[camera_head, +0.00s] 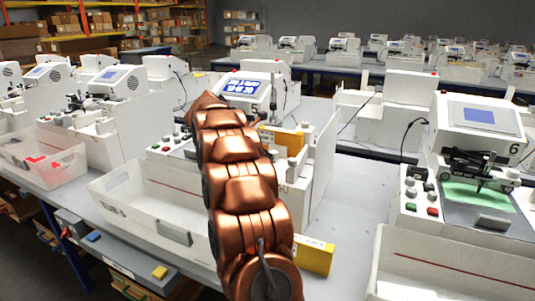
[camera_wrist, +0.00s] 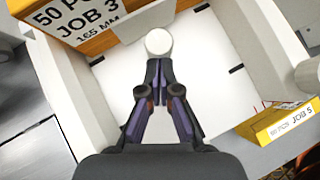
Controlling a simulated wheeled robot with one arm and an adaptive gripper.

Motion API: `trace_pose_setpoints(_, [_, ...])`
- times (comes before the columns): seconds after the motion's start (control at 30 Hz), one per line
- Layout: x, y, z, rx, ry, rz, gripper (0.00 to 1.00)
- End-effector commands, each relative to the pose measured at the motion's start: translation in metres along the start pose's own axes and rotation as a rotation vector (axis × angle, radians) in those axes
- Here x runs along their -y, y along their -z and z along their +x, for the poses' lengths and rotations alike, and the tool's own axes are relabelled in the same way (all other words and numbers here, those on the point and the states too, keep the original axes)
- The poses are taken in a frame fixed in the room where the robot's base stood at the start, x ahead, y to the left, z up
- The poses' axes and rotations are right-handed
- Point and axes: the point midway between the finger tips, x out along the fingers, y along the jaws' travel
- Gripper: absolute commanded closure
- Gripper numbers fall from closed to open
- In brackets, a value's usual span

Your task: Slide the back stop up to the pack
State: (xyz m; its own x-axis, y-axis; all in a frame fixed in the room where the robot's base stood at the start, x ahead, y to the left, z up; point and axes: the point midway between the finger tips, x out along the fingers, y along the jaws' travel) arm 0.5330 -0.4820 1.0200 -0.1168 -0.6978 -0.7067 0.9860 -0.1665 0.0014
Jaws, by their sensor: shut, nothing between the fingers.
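In the wrist view an orange pack (camera_wrist: 85,20) marked "50 PCS JOB 3 165 MM" stands at the upper left, in a white-walled feeder (camera_wrist: 205,65). A round white knob (camera_wrist: 159,41) shows just beyond my fingertips; I cannot tell whether it belongs to the back stop. My gripper (camera_wrist: 159,66) is shut and empty, its tips close to the knob; contact is unclear. In the head view my copper arm hides the gripper and much of the feeder. The orange pack (camera_head: 285,140) shows partly to the right of the arm, by the plotter marked 5 (camera_head: 240,88).
A yellow box (camera_head: 314,256) lies on the bench right of my arm; in the wrist view it reads "JOB 5" (camera_wrist: 280,123). A white tub (camera_head: 120,205) marked "TUB 5" stands left of my arm. Plotter 6 (camera_head: 480,115) stands at right. Bare bench lies between.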

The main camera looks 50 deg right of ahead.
Motion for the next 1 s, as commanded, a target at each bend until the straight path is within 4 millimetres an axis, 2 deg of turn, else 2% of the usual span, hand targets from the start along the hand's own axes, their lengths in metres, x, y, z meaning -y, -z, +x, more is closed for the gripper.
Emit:
trace_pose_setpoints(0.27, [0.000, 0.000, -0.001, 0.000, 0.001, 0.000, 1.00])
trace_pose_setpoints(0.47, [0.000, 0.000, -0.016, 0.000, 0.001, 0.000, 1.00])
trace_pose_setpoints(1.0, [0.000, -0.001, -0.109, 0.000, -0.001, 0.003, 1.00])
